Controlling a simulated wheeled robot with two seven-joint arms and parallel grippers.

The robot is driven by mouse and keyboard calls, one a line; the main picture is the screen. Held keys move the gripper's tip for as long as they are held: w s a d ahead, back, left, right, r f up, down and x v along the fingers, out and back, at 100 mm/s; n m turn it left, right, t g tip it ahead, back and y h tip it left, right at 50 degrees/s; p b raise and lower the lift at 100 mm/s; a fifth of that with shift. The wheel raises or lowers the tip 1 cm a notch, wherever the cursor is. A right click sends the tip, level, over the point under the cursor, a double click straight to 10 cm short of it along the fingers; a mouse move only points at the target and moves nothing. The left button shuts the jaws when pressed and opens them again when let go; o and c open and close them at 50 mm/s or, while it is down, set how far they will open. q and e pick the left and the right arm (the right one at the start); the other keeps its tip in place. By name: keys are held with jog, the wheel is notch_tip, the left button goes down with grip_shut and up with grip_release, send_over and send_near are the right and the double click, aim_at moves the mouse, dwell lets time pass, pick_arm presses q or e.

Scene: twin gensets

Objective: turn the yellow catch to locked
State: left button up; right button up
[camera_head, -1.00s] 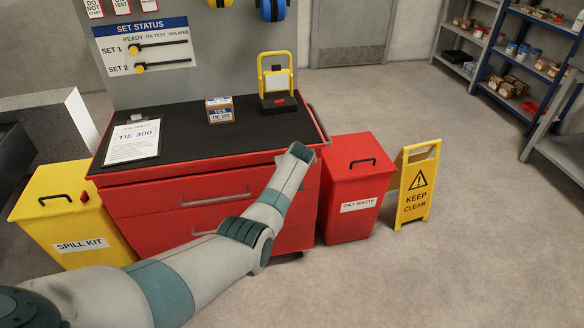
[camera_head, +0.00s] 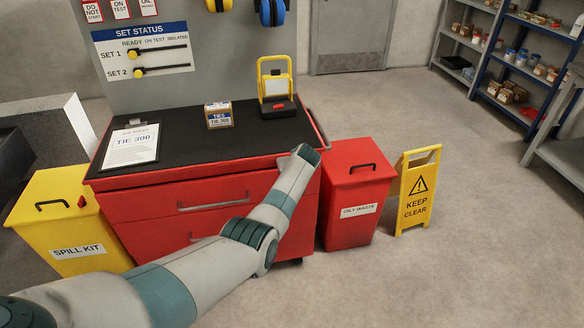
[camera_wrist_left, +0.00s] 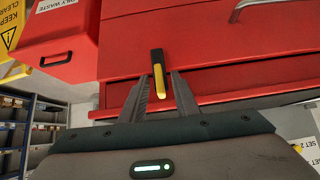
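The yellow catch (camera_wrist_left: 159,82) shows in the left wrist view as a short bar, black at one end and yellow at the other, on the red tool cabinet (camera_wrist_left: 220,45). My left gripper (camera_wrist_left: 161,76) is open, its two dark fingers on either side of the catch's yellow end. A gap shows on the right finger's side; contact on the left is unclear. In the head view my left arm reaches the cabinet (camera_head: 225,197) front near its right end; its gripper and the catch are hidden there. My right gripper is in neither view.
A red oily waste bin (camera_head: 357,185) stands just right of the cabinet, with a yellow keep clear sign (camera_head: 417,190) beyond it. A yellow spill kit bin (camera_head: 65,220) stands at left. A small box (camera_head: 219,114) and a clipboard (camera_head: 131,147) lie on the cabinet top.

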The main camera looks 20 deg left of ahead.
pick_arm(q)
jog(key=shift+s+d+r, duration=0.1)
jog(key=shift+s+d, duration=0.05)
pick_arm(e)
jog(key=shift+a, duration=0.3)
pick_arm(q)
jog(key=b+v, duration=0.1)
jog(key=v, duration=1.6)
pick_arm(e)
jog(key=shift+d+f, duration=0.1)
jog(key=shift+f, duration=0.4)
